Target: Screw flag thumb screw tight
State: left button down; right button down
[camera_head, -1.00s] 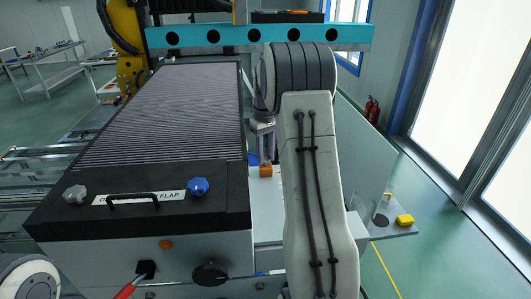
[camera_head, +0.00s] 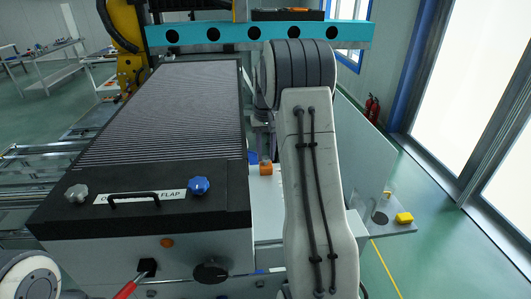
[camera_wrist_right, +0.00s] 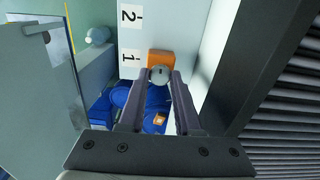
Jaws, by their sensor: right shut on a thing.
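The flag thumb screw (camera_wrist_right: 160,75) shows in the right wrist view as a small round grey head with a dark mark, in front of an orange block (camera_wrist_right: 162,58). My right gripper (camera_wrist_right: 158,82) is shut on the screw head, one dark finger on each side. The screw's shaft is hidden. In the head view the right gripper (camera_head: 264,150) is small and partly hidden by my right arm, just above the orange block (camera_head: 266,168). My left gripper is out of view.
A black ribbed panel (camera_head: 165,115) with a blue knob (camera_head: 199,186) and a handle lies left of the gripper. Labels 1 and 2 (camera_wrist_right: 130,58) mark the pale surface beside the block. A clear panel (camera_wrist_right: 48,95) stands at the wrist view's left.

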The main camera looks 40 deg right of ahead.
aim_at(265, 157)
jog(key=shift+w, duration=0.1)
jog(key=c, duration=0.6)
grip_release()
notch_tip(265, 157, up, 10)
jog(key=b, duration=0.2)
jog(key=shift+r, duration=0.25)
